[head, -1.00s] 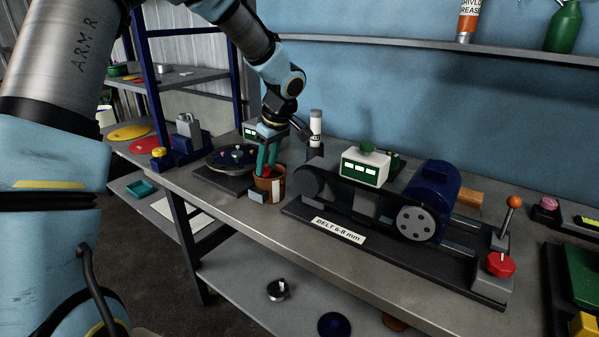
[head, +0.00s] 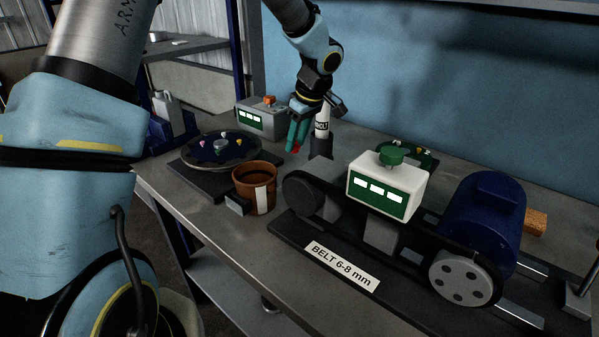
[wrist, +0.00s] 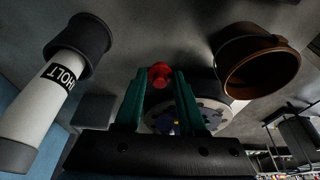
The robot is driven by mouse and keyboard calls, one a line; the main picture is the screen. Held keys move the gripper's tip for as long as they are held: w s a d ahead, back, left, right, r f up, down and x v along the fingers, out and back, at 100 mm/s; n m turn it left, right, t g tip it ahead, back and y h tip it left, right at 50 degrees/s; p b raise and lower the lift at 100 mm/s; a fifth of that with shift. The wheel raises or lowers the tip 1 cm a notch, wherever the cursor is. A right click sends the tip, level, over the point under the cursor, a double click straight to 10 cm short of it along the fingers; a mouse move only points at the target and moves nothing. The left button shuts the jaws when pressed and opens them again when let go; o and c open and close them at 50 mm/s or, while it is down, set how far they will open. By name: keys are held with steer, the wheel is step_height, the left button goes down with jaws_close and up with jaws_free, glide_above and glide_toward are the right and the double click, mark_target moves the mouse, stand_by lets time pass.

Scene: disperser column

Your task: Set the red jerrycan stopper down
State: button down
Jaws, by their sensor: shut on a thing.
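The red jerrycan stopper (wrist: 160,75) is held between the green fingertips of my gripper (wrist: 160,84) in the wrist view. In the head view my gripper (head: 298,142) points down over the bench, between the brown pot and the white tube. Only a small red bit of the stopper (head: 296,149) shows there, at the fingertips. The stopper appears to be above the grey bench top (head: 215,222); the exact gap is hard to tell.
A brown pot (head: 262,199) stands left of the gripper's spot, with a round dark disc (head: 190,158) behind it. A white tube labelled HOLT (wrist: 45,95) stands close by. The belt machine (head: 390,240) fills the right.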

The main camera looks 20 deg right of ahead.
step_height(320, 180, down, 8)
steer(key=shift+f+p, duration=0.15)
steer(key=shift+p, duration=0.45)
steer(key=c, duration=0.5)
jaws_free()
